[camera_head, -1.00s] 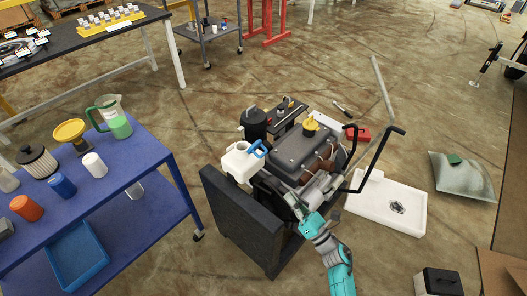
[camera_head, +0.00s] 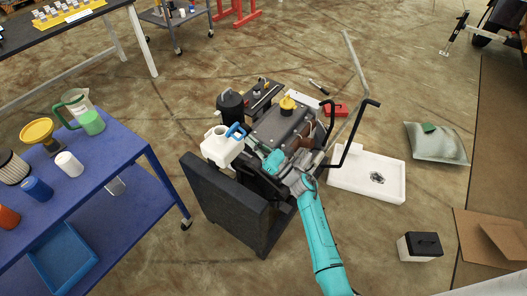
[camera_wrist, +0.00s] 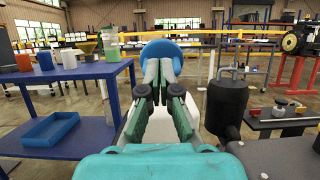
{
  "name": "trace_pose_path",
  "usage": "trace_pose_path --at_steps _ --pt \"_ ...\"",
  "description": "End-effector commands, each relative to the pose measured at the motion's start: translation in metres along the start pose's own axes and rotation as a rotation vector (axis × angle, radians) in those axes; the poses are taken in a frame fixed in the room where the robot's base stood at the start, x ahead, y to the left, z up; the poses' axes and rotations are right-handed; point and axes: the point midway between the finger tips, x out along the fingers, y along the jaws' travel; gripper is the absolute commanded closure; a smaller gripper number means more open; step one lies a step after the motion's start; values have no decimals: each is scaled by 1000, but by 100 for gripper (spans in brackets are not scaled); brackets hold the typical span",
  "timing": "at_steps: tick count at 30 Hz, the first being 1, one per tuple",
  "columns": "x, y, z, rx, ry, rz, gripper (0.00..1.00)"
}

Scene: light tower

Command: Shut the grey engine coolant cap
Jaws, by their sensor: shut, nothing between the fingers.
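The white coolant tank (camera_head: 216,152) sits at the left end of the engine. A blue lid-like piece (camera_head: 236,131) stands tilted up on its top right, beside what looks like an opening. I see no grey cap; this blue piece is the only cap-like part on the tank. My gripper (camera_head: 264,156) is shut and empty, just right of the tank. In the wrist view the blue piece (camera_wrist: 160,48) is straight ahead, behind the fingertips (camera_wrist: 159,68). I cannot tell whether they touch it. The tank is mostly hidden behind my gripper there.
A black cylinder (camera_head: 230,104) stands behind the tank, and a yellow cap (camera_head: 287,103) tops the engine (camera_head: 280,127). A dark panel (camera_head: 222,205) stands in front. The blue cart (camera_head: 110,160) is left, with floor between. A white tray (camera_head: 390,182) lies right.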

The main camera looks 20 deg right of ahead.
Motion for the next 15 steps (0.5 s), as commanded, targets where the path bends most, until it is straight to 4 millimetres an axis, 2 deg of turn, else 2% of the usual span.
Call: trace_pose_path --at_steps 1,6,15 --pt "10 1 0 1 -1 3 100" --pt "32 1 0 2 -1 2 100" --pt "45 0 0 2 0 0 100"
